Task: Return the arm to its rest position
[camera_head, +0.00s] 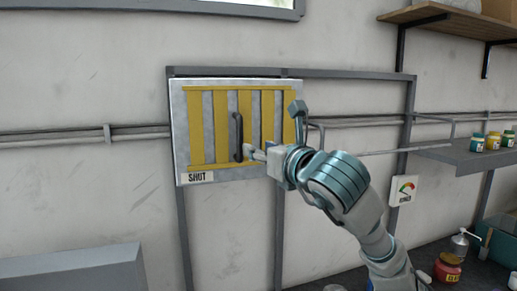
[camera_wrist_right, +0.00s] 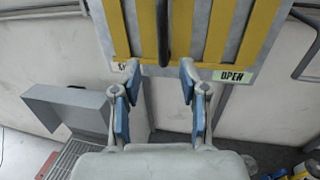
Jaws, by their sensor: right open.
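My right arm (camera_head: 345,185) reaches up from the lower right in the head view. Its gripper (camera_head: 255,153) is beside the dark vertical handle (camera_head: 238,137) of a yellow-striped panel (camera_head: 218,125). The right wrist view shows the gripper (camera_wrist_right: 160,75) with its blue-padded fingers spread and nothing between the tips. The handle (camera_wrist_right: 163,30) lies beyond the tips there, between the two fingers' lines; whether they touch it cannot be told. The panel carries a "SHUT" label (camera_head: 200,177) at lower left and an "OPEN" label (camera_wrist_right: 231,76) at lower right. My left arm is not in view.
A metal frame (camera_head: 345,75) surrounds the panel. A shelf (camera_head: 465,155) with jars and an upper wooden shelf (camera_head: 440,17) are at right. A grey box (camera_head: 75,272) stands at lower left. Bottles stand at lower right.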

